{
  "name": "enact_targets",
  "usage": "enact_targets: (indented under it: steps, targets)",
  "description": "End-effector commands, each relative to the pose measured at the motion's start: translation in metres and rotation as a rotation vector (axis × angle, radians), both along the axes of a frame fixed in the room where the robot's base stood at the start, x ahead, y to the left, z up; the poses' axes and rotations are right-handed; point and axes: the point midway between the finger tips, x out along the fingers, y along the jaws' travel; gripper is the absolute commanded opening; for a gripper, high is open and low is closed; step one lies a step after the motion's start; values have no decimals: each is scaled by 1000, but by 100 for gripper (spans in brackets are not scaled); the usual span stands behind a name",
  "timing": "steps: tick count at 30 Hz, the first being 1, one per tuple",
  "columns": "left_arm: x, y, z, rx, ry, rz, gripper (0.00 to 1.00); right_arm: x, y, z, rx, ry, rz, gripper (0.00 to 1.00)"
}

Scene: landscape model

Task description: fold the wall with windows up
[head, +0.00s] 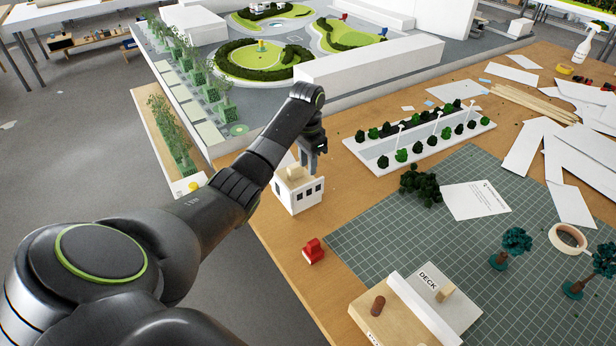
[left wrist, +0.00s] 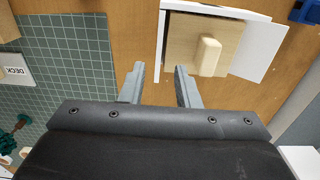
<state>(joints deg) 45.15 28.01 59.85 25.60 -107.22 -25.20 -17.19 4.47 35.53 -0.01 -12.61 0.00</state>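The wall with windows (head: 308,194) is a white panel with a row of dark openings. It stands upright on the front side of a small white model house in the head view. In the left wrist view this wall seems to be the thin white edge (left wrist: 162,45). The house's wooden floor (left wrist: 184,38) carries a pale wooden block (left wrist: 208,55). Whether a finger touches the wall cannot be told. My right gripper is not in view.
A red model piece (head: 314,250) sits in front of the house. The DECK block (head: 435,285) is at the front. A large landscape model (head: 370,62) stands behind.

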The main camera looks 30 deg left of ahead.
Motion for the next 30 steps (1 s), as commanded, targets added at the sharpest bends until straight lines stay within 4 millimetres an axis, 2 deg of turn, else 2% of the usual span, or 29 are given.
enact_targets:
  steps: [1, 5, 6, 10, 18, 30]
  targets:
    - [1, 0, 13, 1, -7, 0, 29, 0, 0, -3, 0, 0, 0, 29]
    - [1, 1, 46, 2, -6, -1, 29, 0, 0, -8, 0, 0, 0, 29]
    - [1, 1, 59, 1, -4, 0, 29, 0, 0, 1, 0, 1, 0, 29]
    - [1, 1, 85, 0, -1, 0, 29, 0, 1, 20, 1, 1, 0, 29]
    - [1, 1, 102, -1, 0, 0, 29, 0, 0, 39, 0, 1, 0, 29]
    - [1, 1, 104, -1, 0, 0, 29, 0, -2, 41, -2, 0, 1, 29]
